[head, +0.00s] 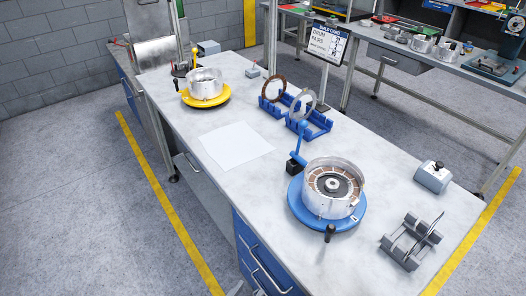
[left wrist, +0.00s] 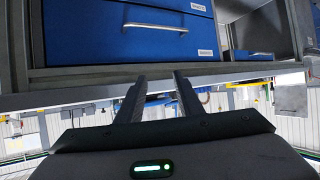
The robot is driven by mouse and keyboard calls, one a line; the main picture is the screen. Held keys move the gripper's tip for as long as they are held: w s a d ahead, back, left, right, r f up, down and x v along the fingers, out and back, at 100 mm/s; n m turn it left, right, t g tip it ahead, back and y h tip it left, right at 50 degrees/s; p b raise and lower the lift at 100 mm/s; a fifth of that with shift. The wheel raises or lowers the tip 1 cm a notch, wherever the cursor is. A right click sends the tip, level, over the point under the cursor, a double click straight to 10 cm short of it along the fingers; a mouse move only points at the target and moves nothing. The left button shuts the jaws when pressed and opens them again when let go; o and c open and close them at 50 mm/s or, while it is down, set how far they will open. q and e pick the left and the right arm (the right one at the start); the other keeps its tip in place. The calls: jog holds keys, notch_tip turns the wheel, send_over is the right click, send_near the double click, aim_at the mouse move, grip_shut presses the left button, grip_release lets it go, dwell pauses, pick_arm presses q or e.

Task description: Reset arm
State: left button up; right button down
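My left gripper shows in the left wrist view (left wrist: 158,85), with its two dark fingers apart and nothing between them. In that view it is in front of blue drawers (left wrist: 165,35), and the picture appears upside down. In the head view at most a small grey sliver of it shows at the bottom edge, below the workbench (head: 240,185). My right gripper is in neither view. A blue round pallet (head: 293,203) on the bench carries a metal drum (head: 346,204) with parts inside. A yellow round pallet (head: 220,97) farther back carries another drum (head: 205,79).
Blue stands (head: 312,127) hold two rings upright. A white sheet (head: 235,146) lies mid-bench. A grey box (head: 433,177) and a metal rack (head: 409,243) are at the right. A build card sign (head: 326,43) stands behind. The floor left of the bench is clear.

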pick_arm(q)
jog(key=s+a+f+n+g+y, duration=0.2)
jog(key=s+a+f+g+y, duration=0.15)
jog(key=s+a, duration=0.4)
jog(key=s+a+f+n+g+y, duration=0.1)
jog(key=s+a+f+g+y, duration=0.2)
jog(key=a, duration=0.8)
notch_tip(320, 180, down, 30)
jog(key=s+g+h+b, duration=0.1)
jog(key=s+g, duration=0.2)
jog(key=s+a+f+b, duration=0.1)
jog(key=s+a+f, duration=0.2)
jog(key=s+f, duration=1.4)
jog(key=shift+s+f+g, duration=0.4)
jog(key=shift+f+g, duration=0.05)
jog(key=shift+f, duration=0.2)
